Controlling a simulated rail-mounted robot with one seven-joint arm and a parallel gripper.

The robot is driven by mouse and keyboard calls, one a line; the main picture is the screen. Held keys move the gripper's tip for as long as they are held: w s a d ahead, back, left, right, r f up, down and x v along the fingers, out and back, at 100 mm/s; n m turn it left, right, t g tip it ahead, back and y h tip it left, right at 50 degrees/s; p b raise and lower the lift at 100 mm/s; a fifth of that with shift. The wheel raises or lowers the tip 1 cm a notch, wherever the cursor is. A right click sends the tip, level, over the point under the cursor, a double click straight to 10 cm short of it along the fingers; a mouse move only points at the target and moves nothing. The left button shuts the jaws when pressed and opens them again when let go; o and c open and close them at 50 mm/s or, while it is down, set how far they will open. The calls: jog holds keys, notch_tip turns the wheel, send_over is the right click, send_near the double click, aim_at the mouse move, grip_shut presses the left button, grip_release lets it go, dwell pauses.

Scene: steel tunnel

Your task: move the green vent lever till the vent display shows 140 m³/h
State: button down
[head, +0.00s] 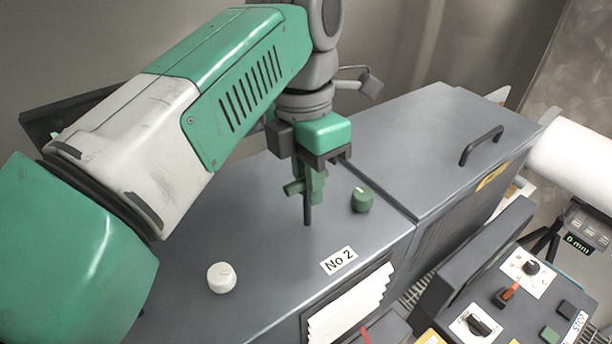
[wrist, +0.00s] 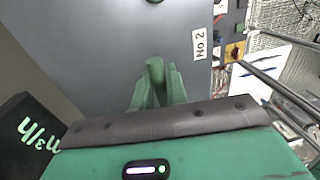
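My gripper (head: 309,178) points down over the grey cabinet top. In the wrist view its two green fingers (wrist: 157,88) stand close on either side of a green, rounded grip, which I take to be the vent lever (wrist: 155,68). The lever's grip also shows in the head view (head: 293,188), partly hidden by the fingers, with a dark rod below. The fingers look shut on it. A dark display (wrist: 32,135) at the left of the wrist view reads "m³/h"; its number is out of frame. In the head view its dark housing (head: 38,122) is mostly behind my arm.
A green knob (head: 362,199) stands right of my gripper and a white knob (head: 221,277) stands nearer the front left. A "No 2" label (head: 339,260) lies between them. A dark handle (head: 481,146) rises from the right-hand cabinet. A control panel (head: 507,300) stands at the lower right.

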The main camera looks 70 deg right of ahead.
jog(key=shift+w+r, duration=0.1)
jog(key=shift+w+d+p, duration=0.6)
jog(key=shift+w+p, duration=0.1)
jog(key=shift+p, duration=0.15)
jog(key=shift+w+f, duration=0.1)
jog(key=shift+f, duration=0.25)
jog(key=c, duration=1.4)
grip_release()
jog(key=shift+d, duration=0.1)
jog(key=shift+c, duration=0.2)
